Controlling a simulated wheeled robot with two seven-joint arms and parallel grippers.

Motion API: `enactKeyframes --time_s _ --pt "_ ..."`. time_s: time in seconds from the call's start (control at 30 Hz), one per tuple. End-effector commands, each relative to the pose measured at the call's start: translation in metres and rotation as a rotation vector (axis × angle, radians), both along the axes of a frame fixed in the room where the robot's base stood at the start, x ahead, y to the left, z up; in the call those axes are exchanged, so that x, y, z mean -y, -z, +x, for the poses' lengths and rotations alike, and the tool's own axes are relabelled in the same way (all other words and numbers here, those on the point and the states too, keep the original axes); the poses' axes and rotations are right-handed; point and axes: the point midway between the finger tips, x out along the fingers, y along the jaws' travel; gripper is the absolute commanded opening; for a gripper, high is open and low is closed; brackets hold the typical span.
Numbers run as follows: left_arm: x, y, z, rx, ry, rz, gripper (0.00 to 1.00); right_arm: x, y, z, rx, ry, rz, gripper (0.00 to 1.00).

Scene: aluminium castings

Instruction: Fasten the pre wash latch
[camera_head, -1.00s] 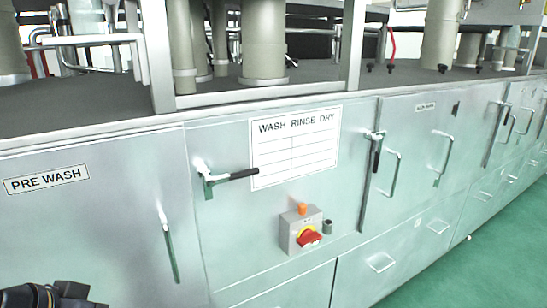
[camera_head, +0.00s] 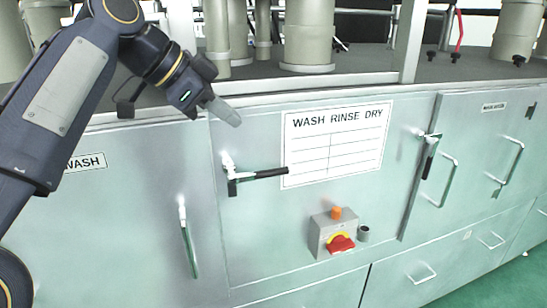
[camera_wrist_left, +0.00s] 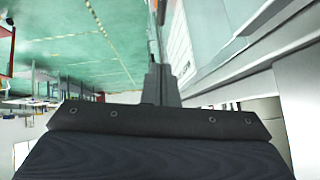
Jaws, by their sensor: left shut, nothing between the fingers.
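The pre wash latch (camera_head: 258,174) is on the panel just right of the pre wash door (camera_head: 110,225). Its black handle lies level and points right, away from that door. The PRE WASH label (camera_head: 86,162) is partly covered by my left arm. My left gripper (camera_head: 232,116) is above the latch and slightly left of its handle, apart from it, pointing down and right. Its grey fingers are shut and empty; they also show in the left wrist view (camera_wrist_left: 160,84), where I cannot make out the latch. My right gripper is not in view.
A vertical door handle (camera_head: 188,238) is below and left of the latch. A WASH RINSE DRY sign (camera_head: 336,142) is at its right, and a switch box with a red knob (camera_head: 336,236) sits lower. Another latch (camera_head: 429,155) is further right. The counter edge runs above.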

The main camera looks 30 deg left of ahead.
Motion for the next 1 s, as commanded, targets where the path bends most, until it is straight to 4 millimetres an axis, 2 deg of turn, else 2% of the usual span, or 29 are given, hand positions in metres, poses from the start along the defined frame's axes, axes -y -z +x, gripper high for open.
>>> enactKeyframes --time_s 0.17,0.33,0.73,0.9,1.0 --pt "0.001 0.002 0.001 -0.001 -0.001 0.000 0.00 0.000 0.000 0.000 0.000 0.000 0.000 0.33" --pt "0.006 0.014 0.011 -0.005 0.000 -0.001 0.00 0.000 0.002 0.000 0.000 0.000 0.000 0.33" --pt "0.036 0.071 0.062 -0.006 0.000 -0.002 0.00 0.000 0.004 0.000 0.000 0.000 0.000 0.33" --pt "0.031 0.096 0.065 -0.003 -0.004 -0.002 0.00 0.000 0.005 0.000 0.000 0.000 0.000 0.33" --pt "0.030 0.105 0.066 -0.002 -0.003 -0.002 0.00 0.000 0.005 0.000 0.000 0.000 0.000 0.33"
